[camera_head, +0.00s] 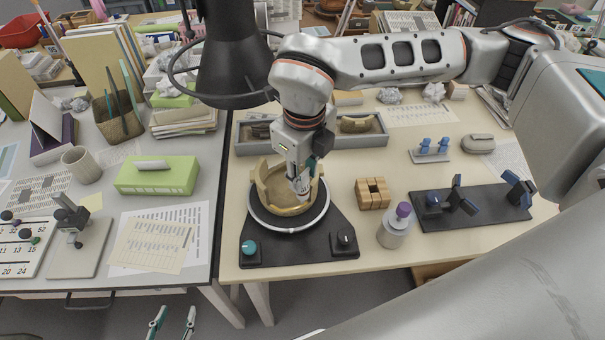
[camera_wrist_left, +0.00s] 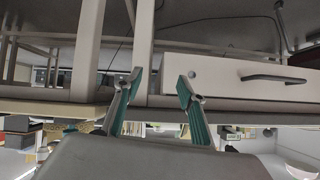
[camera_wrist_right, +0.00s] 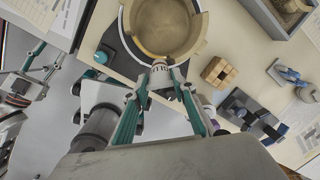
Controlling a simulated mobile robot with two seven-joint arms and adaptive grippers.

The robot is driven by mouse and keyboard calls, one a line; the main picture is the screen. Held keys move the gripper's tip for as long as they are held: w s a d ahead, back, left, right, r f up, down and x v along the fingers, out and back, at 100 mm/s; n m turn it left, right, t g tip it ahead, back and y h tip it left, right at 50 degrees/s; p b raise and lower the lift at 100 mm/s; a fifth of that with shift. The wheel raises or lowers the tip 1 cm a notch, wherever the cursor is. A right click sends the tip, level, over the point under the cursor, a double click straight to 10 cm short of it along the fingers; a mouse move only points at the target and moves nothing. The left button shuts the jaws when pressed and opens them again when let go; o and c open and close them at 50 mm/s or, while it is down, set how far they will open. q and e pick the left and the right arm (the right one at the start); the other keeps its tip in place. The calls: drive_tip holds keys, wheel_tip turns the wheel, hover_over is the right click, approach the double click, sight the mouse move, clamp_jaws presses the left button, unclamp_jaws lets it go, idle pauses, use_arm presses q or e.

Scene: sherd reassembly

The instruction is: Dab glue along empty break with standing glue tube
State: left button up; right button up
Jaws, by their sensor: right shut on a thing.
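The tan, partly rebuilt bowl (camera_head: 268,190) sits on a round turntable (camera_head: 254,216) on a black base. Its wall has an uneven top with gaps; it also shows in the right wrist view (camera_wrist_right: 165,28). My right gripper (camera_head: 304,176) is shut on the white glue tube (camera_head: 300,187), at the bowl's near right side. In the right wrist view the tube (camera_wrist_right: 160,77) sits between the fingertips, pointing at the bowl. I cannot tell whether its tip touches the break. My left gripper (camera_wrist_left: 158,82) is open and empty, low in front of the table.
A wooden block holder (camera_head: 372,194), a purple-capped bottle (camera_head: 394,229) and a black stand with blue clamps (camera_head: 473,208) lie right of the turntable. A grey tray (camera_head: 375,142) with sherds is behind. A black lamp (camera_head: 233,55) hangs above.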

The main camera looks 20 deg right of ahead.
drive_tip(key=shift+s+a+r+p, duration=0.15)
drive_tip(key=shift+r+p, duration=0.1)
drive_tip(key=shift+r, duration=0.35)
drive_tip(key=shift+s+d+r+p, duration=0.1)
drive_tip(key=shift+r+p, duration=0.1)
drive_tip(key=shift+r, duration=0.4)
drive_tip(key=shift+s+a+r+p, duration=0.1)
drive_tip(key=shift+s+r+p, duration=0.1)
drive_tip(key=shift+r, duration=0.5)
drive_tip(key=shift+s+a+r+p, duration=0.1)
drive_tip(key=shift+s+r+p, duration=0.05)
drive_tip(key=shift+r, duration=0.55)
drive_tip(key=shift+s+r+p, duration=0.15)
drive_tip(key=shift+r+p, duration=0.05)
drive_tip(key=shift+r, duration=0.5)
drive_tip(key=shift+d, duration=0.1)
